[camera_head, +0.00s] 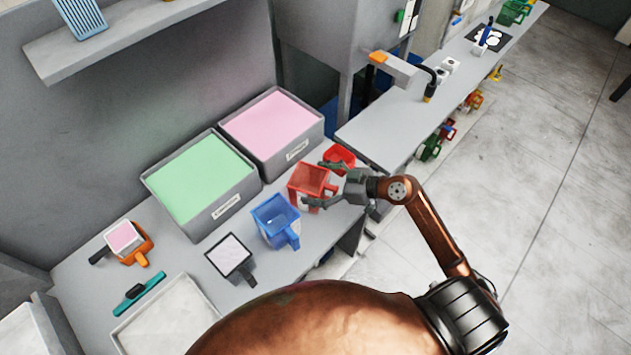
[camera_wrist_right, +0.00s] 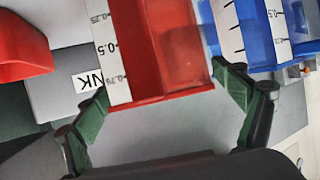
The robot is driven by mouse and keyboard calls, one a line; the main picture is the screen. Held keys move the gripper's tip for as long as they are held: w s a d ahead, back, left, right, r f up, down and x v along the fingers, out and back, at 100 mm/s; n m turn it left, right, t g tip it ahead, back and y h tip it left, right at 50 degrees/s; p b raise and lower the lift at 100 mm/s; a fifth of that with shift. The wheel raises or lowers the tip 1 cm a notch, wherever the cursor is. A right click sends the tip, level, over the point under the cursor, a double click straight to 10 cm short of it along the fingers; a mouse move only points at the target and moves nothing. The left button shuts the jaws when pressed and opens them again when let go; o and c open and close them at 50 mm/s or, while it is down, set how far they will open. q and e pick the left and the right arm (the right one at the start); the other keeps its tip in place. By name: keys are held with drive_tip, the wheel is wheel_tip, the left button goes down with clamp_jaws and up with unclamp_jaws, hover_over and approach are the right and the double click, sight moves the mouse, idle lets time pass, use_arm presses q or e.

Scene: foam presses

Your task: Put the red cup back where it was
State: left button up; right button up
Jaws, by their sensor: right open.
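The red cup (camera_head: 308,180) stands on the worktop in front of the pink bin, just right of the blue cup (camera_head: 273,218). My right gripper (camera_head: 322,184) is open, with one finger on each side of the red cup. In the right wrist view the red cup (camera_wrist_right: 182,45) with its white measuring scale reaches between the green-padded fingers (camera_wrist_right: 163,98). The right-hand finger shows a gap to it; contact at the left-hand finger is unclear. My gripper hides part of the cup in the head view. My left gripper is not in view.
A second red container (camera_head: 340,155) sits close behind my right gripper. The pink bin (camera_head: 296,153) and green bin (camera_head: 225,207) line the back. A dark-handled square container (camera_head: 231,256), an orange cup (camera_head: 139,249) and a teal tool (camera_head: 140,293) lie to the left.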

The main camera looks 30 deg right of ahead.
drive_tip(key=p+v, duration=0.1)
drive_tip(key=v, duration=1.1)
drive_tip(key=shift+w+r, duration=0.1)
drive_tip(key=shift+r, duration=0.05)
